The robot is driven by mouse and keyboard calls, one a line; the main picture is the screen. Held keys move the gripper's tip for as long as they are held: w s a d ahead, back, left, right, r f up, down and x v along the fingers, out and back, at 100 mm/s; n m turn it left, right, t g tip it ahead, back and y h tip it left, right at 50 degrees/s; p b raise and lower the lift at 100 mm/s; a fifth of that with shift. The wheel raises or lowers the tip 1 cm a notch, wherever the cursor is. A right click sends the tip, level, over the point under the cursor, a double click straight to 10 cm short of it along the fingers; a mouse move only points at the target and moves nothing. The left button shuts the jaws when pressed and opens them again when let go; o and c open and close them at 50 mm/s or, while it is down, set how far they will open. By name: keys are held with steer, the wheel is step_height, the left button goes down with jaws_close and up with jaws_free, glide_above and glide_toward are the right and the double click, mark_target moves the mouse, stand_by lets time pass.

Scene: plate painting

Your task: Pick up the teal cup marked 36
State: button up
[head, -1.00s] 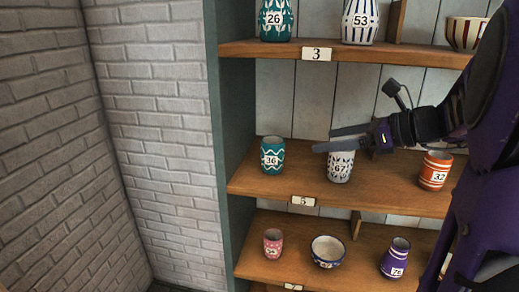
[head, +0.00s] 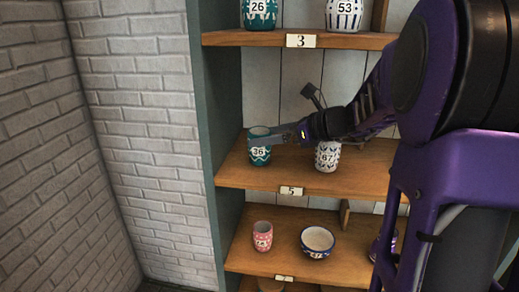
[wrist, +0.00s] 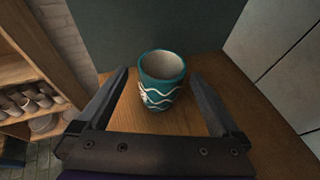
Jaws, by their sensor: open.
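The teal cup marked 36 (head: 259,153) stands upright at the left end of the shelf labelled 5 (head: 240,178). It has white wavy lines. In the wrist view the cup (wrist: 162,92) stands between the tips of my open gripper (wrist: 160,85), with bare wood showing on both sides of it. In the head view my gripper (head: 268,137) reaches in from the right, and its fingers overlap the upper part of the cup. I cannot tell whether a finger touches it.
A white patterned cup marked 67 (head: 327,157) stands to the right, just below my gripper. The teal side panel (head: 222,110) is close on the left. The shelf labelled 3 (head: 250,39) is above. A pink cup (head: 262,237) and a bowl (head: 317,241) stand below.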

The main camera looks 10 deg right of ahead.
steer(key=x, duration=0.3)
steer(key=shift+w+f, duration=0.1)
steer(key=shift+w, duration=0.1)
steer(key=shift+c, duration=0.2)
steer(key=c, duration=1.4)
steer(key=shift+c, duration=0.4)
